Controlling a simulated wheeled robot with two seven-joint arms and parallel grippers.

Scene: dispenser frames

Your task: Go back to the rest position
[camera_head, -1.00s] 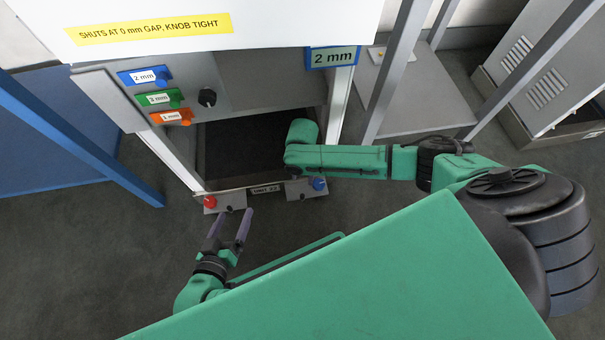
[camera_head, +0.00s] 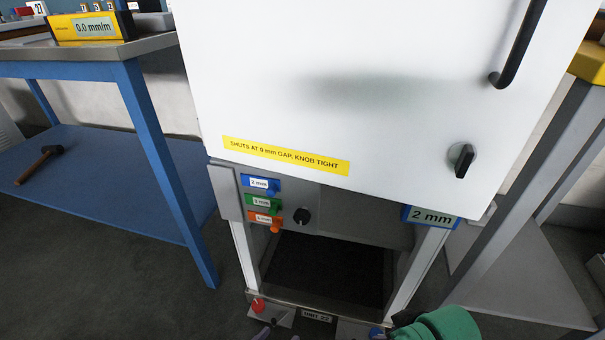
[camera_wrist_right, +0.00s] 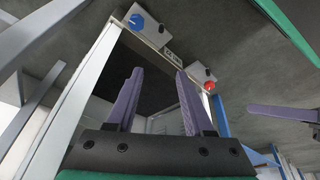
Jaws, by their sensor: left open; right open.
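My right gripper (camera_wrist_right: 158,72) is open and empty in the right wrist view. Its two purple fingers stand apart in front of the dispenser's open lower bay, with the sill plate and its blue and red knobs beyond. In the head view only a green part of my right arm shows at the bottom edge, and the right fingers are out of frame. My left gripper (camera_head: 270,330) barely shows at the bottom edge, near the red knob (camera_head: 257,305). A purple finger of it also shows at the right edge of the right wrist view. It appears empty.
The white dispenser door (camera_head: 370,80) with a black handle and latch fills the middle. Below are coloured gap tags (camera_head: 262,200), a black knob (camera_head: 301,216) and the dark open bay (camera_head: 330,268). A blue bench (camera_head: 150,130) stands left, a grey frame right.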

